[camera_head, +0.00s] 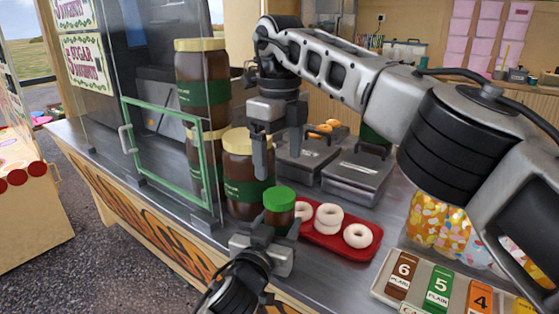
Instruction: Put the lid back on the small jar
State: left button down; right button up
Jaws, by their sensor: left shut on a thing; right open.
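The small jar (278,220) is brown and stands upright near the counter's front edge, left of the red tray. Its green lid (280,197) sits on top of it; I cannot tell whether it is fully seated. My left gripper (264,242) is shut on the small jar from the front, low on its body, and hides its lower part. My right gripper (279,160) is open and empty, pointing down above the green lid, with a visible gap between them. Its fingers are in front of the large jar.
Large brown jars with cream lids (247,140) stand behind the small jar, some stacked (203,80). A red tray (335,249) of white doughnuts is close on the right. Metal pans (357,178) are behind. A green-framed glass door (165,112) is left; price tags (438,283) are front right.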

pick_arm(q)
jog(key=shift+c, duration=2.2)
grip_release()
pick_arm(e)
jog(key=shift+f, duration=0.15)
pick_arm(q)
jog(key=v, duration=1.6)
